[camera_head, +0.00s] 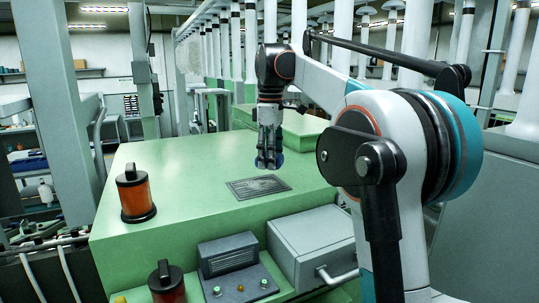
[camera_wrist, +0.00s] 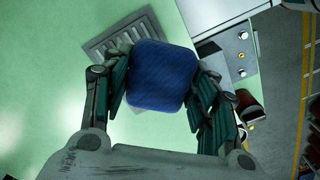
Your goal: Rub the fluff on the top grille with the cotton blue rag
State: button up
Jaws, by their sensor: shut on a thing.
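The top grille (camera_head: 257,187) is a dark slotted plate set in the green machine top. Some pale patches show on it, likely the fluff, but they are too small to make out clearly. My gripper (camera_head: 268,160) points down above the machine top, just behind and right of the grille. It is shut on the blue rag (camera_wrist: 161,75), a rounded square pad between the two fingers in the wrist view. The rag looks held above the surface. In the wrist view the grille (camera_wrist: 104,38) shows beyond the rag, which hides part of it.
An orange lamp-like cylinder with a black cap (camera_head: 134,193) stands on the left of the green top (camera_head: 190,170). A second one (camera_head: 167,283) stands lower in front. A control panel with buttons (camera_head: 237,275) and a grey box with a handle (camera_head: 312,245) sit at the front. The top around the grille is clear.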

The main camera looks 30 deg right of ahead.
aim_at(256, 184)
jog(key=shift+f+b, duration=2.1)
jog(key=shift+f, duration=0.75)
jog(key=shift+f+b, duration=0.65)
jog(key=shift+f, duration=0.5)
jog(key=shift+w, duration=0.1)
jog(key=shift+w+r+p, duration=0.2)
jog(key=shift+w+p, duration=0.75)
jog(key=shift+w, duration=0.35)
jog(key=shift+w+f+p, duration=0.15)
jog(key=shift+w+p, duration=1)
jog(key=shift+w, duration=0.65)
jog(key=shift+w+f+p, duration=0.1)
jog(key=shift+w+p, duration=1.05)
jog(key=shift+w, duration=0.6)
jog(key=shift+a, duration=1.15)
jog(key=shift+s+b, duration=0.5)
jog(key=shift+s, duration=0.15)
jog(key=shift+s+r+b, duration=0.15)
jog(key=shift+s+b, duration=0.2)
jog(key=shift+s, duration=0.7)
